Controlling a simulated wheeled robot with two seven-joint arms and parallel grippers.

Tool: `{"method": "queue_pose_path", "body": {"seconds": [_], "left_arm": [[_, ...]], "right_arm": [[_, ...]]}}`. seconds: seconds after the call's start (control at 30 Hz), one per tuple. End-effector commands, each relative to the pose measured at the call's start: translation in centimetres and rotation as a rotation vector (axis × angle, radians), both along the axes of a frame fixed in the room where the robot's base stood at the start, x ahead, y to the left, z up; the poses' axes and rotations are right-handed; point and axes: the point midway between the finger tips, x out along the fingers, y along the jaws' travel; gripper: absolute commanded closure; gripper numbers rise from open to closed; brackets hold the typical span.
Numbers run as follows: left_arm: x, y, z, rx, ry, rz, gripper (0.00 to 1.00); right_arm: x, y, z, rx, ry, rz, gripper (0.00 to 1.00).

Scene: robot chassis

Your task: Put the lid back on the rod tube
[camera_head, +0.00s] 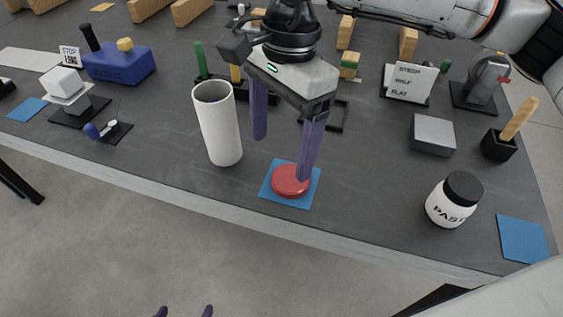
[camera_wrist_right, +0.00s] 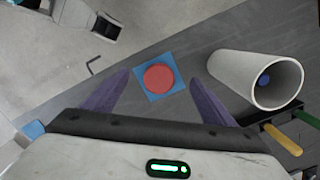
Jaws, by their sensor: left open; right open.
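The red round lid (camera_head: 290,181) lies flat on a blue square mat (camera_head: 270,193) near the table's front edge. The white rod tube (camera_head: 218,125) stands upright to its left, its top open. In the right wrist view, a small blue thing (camera_wrist_right: 264,80) shows inside the tube (camera_wrist_right: 240,78). My right gripper (camera_head: 281,160) is open above the lid, pointing down; one finger overlaps the lid in the head view. In the wrist view the lid (camera_wrist_right: 159,78) appears between the spread fingertips. My left gripper (camera_head: 184,311) shows only its two parted fingertips at the bottom edge.
A white jar with a black cap (camera_head: 463,189) and another blue mat (camera_head: 522,239) are to the right. A grey block (camera_head: 433,134) stands behind the jar. Pegs and a black frame (camera_head: 338,115) lie behind my right gripper. The table is clear between lid and jar.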

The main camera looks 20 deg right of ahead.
Motion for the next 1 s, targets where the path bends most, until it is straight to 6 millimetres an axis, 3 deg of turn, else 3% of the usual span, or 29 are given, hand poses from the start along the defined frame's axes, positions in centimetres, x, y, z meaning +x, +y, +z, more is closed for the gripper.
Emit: {"method": "queue_pose_path", "body": {"seconds": [0.13,0.47,0.8,1.0], "left_arm": [[0.0,-0.1,0.0,-0.001,-0.002,-0.001,0.26],[0.0,-0.1,0.0,-0.001,0.000,-0.001,0.26],[-0.1,-0.1,-0.2,-0.002,0.001,-0.002,0.26],[-0.1,-0.1,-0.3,-0.002,0.001,-0.002,0.26]], "right_arm": [[1.3,-2.4,1.1,-0.084,-0.055,-0.003,0.21],[1.3,-2.6,1.1,-0.090,-0.056,-0.003,0.21],[1.2,-2.5,-3.3,-0.089,-0.056,-0.003,0.21],[1.2,-2.5,-4.0,-0.088,-0.057,-0.003,0.21]]}}
